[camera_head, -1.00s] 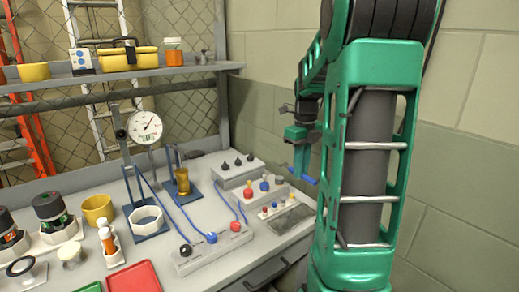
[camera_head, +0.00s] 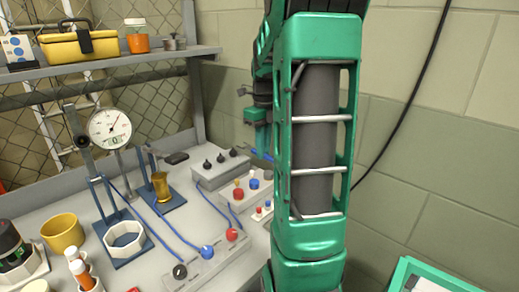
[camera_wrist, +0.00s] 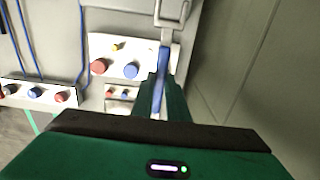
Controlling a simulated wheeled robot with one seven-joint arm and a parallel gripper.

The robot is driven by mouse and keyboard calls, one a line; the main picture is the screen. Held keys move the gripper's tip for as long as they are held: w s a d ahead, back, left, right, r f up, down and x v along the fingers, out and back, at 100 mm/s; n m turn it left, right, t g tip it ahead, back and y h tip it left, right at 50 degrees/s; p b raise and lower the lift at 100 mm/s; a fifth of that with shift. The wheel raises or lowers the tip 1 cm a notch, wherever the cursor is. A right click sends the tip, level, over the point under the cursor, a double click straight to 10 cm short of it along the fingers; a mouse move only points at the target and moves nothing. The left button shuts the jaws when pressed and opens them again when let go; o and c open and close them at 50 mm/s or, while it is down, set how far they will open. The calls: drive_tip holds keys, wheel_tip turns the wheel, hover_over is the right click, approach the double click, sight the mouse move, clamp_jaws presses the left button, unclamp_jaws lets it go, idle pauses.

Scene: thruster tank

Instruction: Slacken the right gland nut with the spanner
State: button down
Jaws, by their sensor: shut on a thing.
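My gripper (camera_wrist: 163,103) is shut on the blue handle of the spanner (camera_wrist: 162,66), which points away from the wrist. A grey metal end shows beyond the handle, at the top of the wrist view. In the head view my gripper (camera_head: 258,135) hangs above the right end of the bench, with a bit of blue spanner (camera_head: 262,155) showing; my arm hides the rest. A white block (camera_wrist: 109,46) with a red knob (camera_wrist: 98,66), a blue knob (camera_wrist: 131,71) and a small yellow piece lies left of the spanner. I cannot tell which part is the right gland nut.
A box with black knobs (camera_head: 220,172) stands behind the block. A dial gauge (camera_head: 110,127), a white hexagonal ring (camera_head: 125,238) and a brass cup (camera_head: 161,186) stand further left. Blue cables cross the bench. A wall (camera_head: 435,150) closes the right; a green-edged item (camera_head: 402,272) is low right.

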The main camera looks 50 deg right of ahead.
sight(252, 150)
drive_tip(key=shift+w+f, duration=0.3)
drive_tip(key=shift+f, duration=0.45)
drive_tip(key=shift+w+f, duration=0.3)
drive_tip(key=shift+f, duration=0.4)
drive_tip(key=shift+w+d, duration=0.1)
drive_tip(key=shift+w, duration=1.75)
drive_tip(key=shift+w, duration=0.1)
drive_tip(key=shift+r, duration=0.1)
drive_tip(key=shift+f, duration=1.1)
idle(1.6)
drive_tip(key=shift+d+n, duration=0.6)
drive_tip(key=shift+d, duration=0.15)
idle(0.4)
